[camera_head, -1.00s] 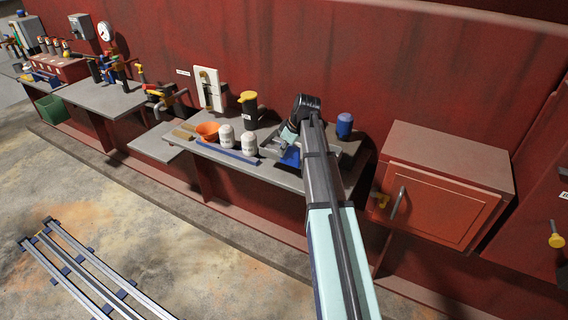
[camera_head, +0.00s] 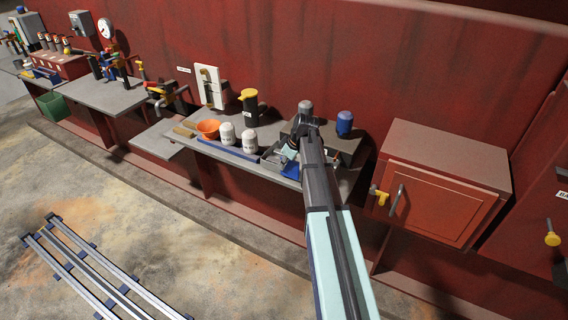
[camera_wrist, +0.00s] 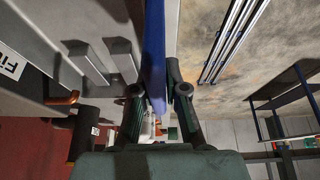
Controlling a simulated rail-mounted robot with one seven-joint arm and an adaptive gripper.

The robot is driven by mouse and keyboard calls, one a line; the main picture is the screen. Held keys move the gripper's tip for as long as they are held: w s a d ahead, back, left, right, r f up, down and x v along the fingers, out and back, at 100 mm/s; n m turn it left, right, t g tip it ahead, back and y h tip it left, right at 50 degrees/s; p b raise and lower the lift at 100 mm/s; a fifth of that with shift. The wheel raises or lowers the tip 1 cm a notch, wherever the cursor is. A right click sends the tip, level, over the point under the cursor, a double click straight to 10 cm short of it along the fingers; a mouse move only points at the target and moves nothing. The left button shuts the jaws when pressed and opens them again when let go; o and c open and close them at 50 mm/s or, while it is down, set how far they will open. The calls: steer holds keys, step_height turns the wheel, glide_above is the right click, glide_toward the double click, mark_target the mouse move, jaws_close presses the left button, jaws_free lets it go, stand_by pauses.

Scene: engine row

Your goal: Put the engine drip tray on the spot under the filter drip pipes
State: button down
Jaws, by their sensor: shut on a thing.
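My gripper (camera_wrist: 159,105) is shut on a narrow blue piece (camera_wrist: 154,55) in the wrist view. The piece looks like the edge of the engine drip tray, but its full shape does not show. In the head view, a blue part (camera_head: 291,170) shows below the end of my arm, at the front edge of the grey bench (camera_head: 205,150). My arm hides the fingers there. A grey open box (camera_head: 270,158) sits just left of it. The filter drip pipes and the spot under them cannot be made out for certain.
Two white canisters (camera_head: 249,141), an orange bowl (camera_head: 208,129) and a black cylinder with a yellow top (camera_head: 249,105) stand left on the bench. A blue strip (camera_head: 228,150) lies before them. A blue-topped jar (camera_head: 344,123) stands behind; a red cabinet (camera_head: 440,190) is right.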

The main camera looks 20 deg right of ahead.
steer(key=shift+f, duration=0.1)
steer(key=c, duration=1.2)
jaws_free()
steer(key=shift+r, duration=0.2)
steer(key=b+v, duration=0.2)
steer(key=v, duration=1)
steer(key=shift+a+b, duration=0.1)
steer(key=shift+b, duration=0.25)
